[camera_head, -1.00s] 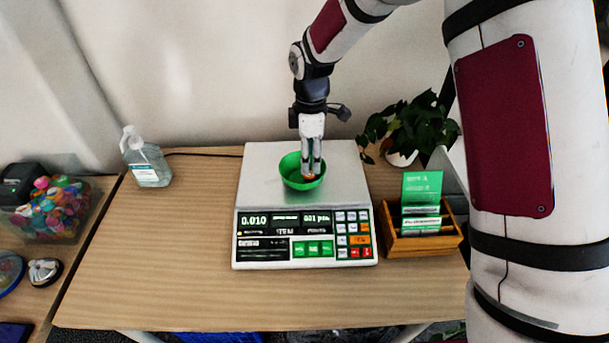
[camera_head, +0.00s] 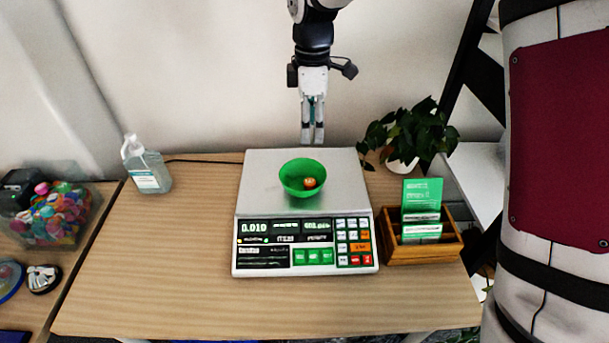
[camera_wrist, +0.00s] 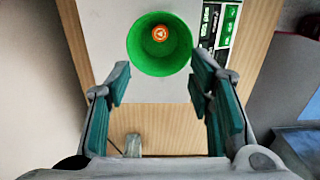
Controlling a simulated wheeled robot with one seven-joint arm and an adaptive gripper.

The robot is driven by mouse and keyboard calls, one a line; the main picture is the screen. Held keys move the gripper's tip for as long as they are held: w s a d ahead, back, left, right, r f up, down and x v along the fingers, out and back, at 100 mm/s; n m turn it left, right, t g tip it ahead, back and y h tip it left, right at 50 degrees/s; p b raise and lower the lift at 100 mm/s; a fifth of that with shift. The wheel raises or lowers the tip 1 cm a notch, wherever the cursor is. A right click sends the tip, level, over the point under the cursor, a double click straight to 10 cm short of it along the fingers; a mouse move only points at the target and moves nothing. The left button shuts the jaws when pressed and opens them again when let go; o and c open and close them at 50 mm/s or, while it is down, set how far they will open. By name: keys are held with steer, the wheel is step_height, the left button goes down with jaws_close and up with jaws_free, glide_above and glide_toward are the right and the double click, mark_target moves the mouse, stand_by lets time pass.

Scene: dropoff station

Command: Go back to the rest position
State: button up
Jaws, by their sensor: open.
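My gripper (camera_head: 312,138) hangs pointing down above the back of the scale, empty. In the wrist view its two fingers (camera_wrist: 160,85) are spread apart with nothing between them. A green bowl (camera_head: 294,185) stands on the scale's metal plate, below my gripper and apart from it. The bowl also shows in the wrist view (camera_wrist: 145,60). A small orange round object (camera_head: 309,183) lies inside the bowl, and in the wrist view (camera_wrist: 160,33) it has a pale marking on top. The scale (camera_head: 253,203) has a lit display reading 0.010.
A wooden table (camera_head: 150,260) bears the scale. A sanitizer bottle (camera_head: 147,168) stands left, a wooden card holder (camera_head: 420,250) and a potted plant (camera_head: 410,137) right. A clear bin of colourful pieces (camera_head: 55,215) stands on another surface at far left. The wall is behind.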

steer(key=s+d+r+m+t, duration=0.2)
steer(key=s+d+r+m, duration=0.7)
steer(key=s+d+r, duration=0.4)
steer(key=s+d+f+m+t, duration=0.2)
steer(key=s+m, duration=0.7)
steer(key=s, duration=0.9)
steer(key=shift+s+d+f, duration=0.15)
steer(key=shift+d+f, duration=0.1)
steer(key=shift+d, duration=0.35)
steer(key=shift+a, duration=0.1)
